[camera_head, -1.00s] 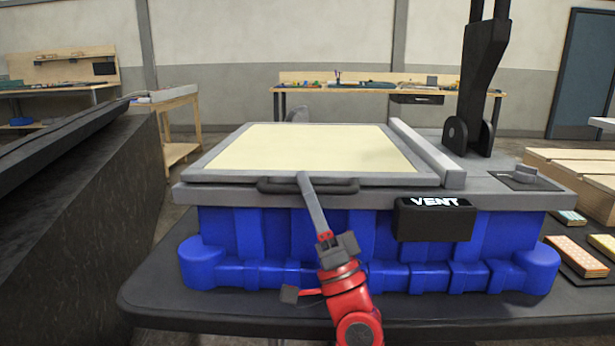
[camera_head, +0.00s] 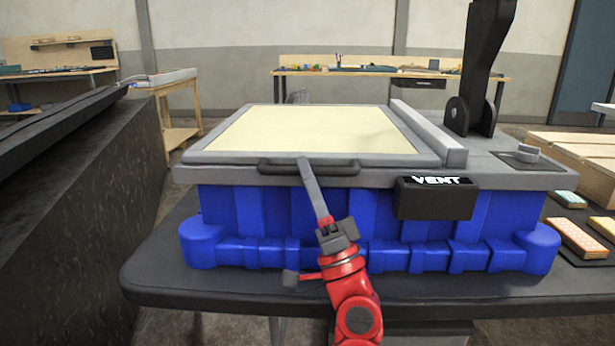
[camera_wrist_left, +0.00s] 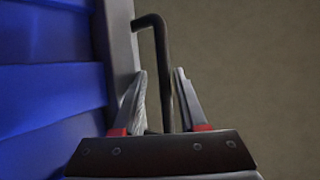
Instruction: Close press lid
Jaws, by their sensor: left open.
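The press lid (camera_head: 428,160) is a flat grey frame around a cream panel (camera_head: 310,130). It lies level along the top of the grey press body (camera_head: 510,178), and I cannot tell whether any gap is left under it. A dark bar handle (camera_head: 340,170) runs along its front edge and also shows in the left wrist view (camera_wrist_left: 163,70). My left gripper (camera_head: 305,160) reaches the handle from the front. In the left wrist view its open fingers (camera_wrist_left: 160,85) stand on either side of the handle bar, not clamped. My right gripper is out of view.
A black box marked VENT (camera_head: 436,197) juts from the front, right of my arm. A tall black arm (camera_head: 485,70) rises behind the grey bar. The blue base (camera_head: 410,225) stands on a dark table (camera_head: 160,270). Patterned blocks (camera_head: 578,238) lie at right.

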